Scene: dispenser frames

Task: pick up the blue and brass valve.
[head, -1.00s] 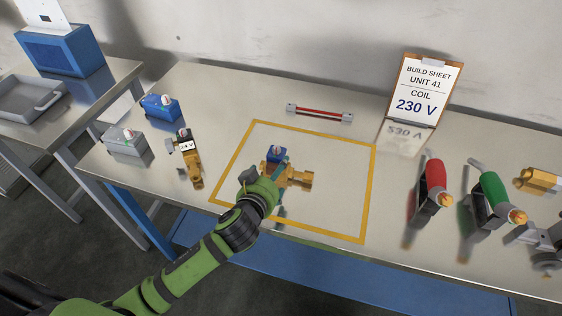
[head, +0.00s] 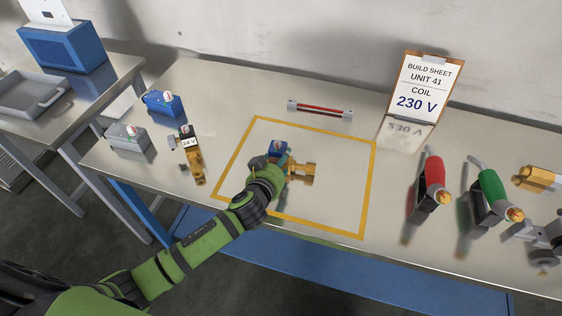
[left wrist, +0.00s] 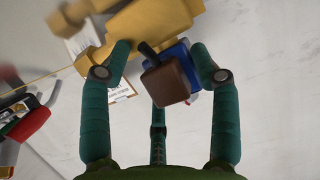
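The blue and brass valve (head: 302,172) lies inside the yellow outlined square, its blue coil partly hidden by my left gripper (head: 268,165). In the left wrist view the valve's brass body (left wrist: 150,32) and its blue coil (left wrist: 178,58), with a dark brown block on it, are close in front of the palm. My left gripper (left wrist: 160,50) is open, with its teal fingers spread on either side of the coil. Whether a fingertip touches the valve is not clear. My right gripper is not in view.
A second valve marked 24 V (head: 191,160), a blue box (head: 162,104) and a grey box (head: 127,137) stand at the left. A red-handled tool (head: 433,180) and a green-handled one (head: 492,197) stand right. A build sheet (head: 424,85) reads 230 V. A red rod (head: 320,109) lies behind.

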